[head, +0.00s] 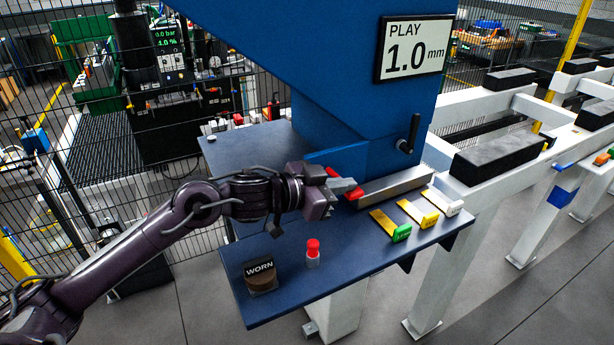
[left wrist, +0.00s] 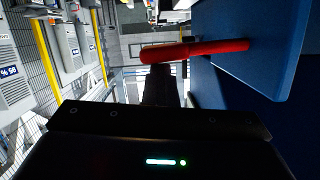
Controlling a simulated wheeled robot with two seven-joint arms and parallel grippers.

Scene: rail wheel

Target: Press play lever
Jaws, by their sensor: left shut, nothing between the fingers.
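A red lever (head: 355,193) sticks out from the blue machine (head: 330,95), just above the blue shelf. In the left wrist view the red bar (left wrist: 195,50) runs from a blue plate towards the left, across the far end of my fingers. My left gripper (head: 345,186) is shut and empty, its fingertips in front of the lever in the head view and hiding its middle. I cannot tell whether they touch it. A display (head: 415,48) on the machine reads "PLAY 1.0 mm". My right gripper is not in view.
The blue shelf (head: 330,275) holds a "WORN" block (head: 261,275), a red-capped item (head: 313,250) and green, yellow and white tagged gauges (head: 400,232). A black handle (head: 408,135) sits on the machine. A white rail frame (head: 480,195) stands at right, mesh fence at left.

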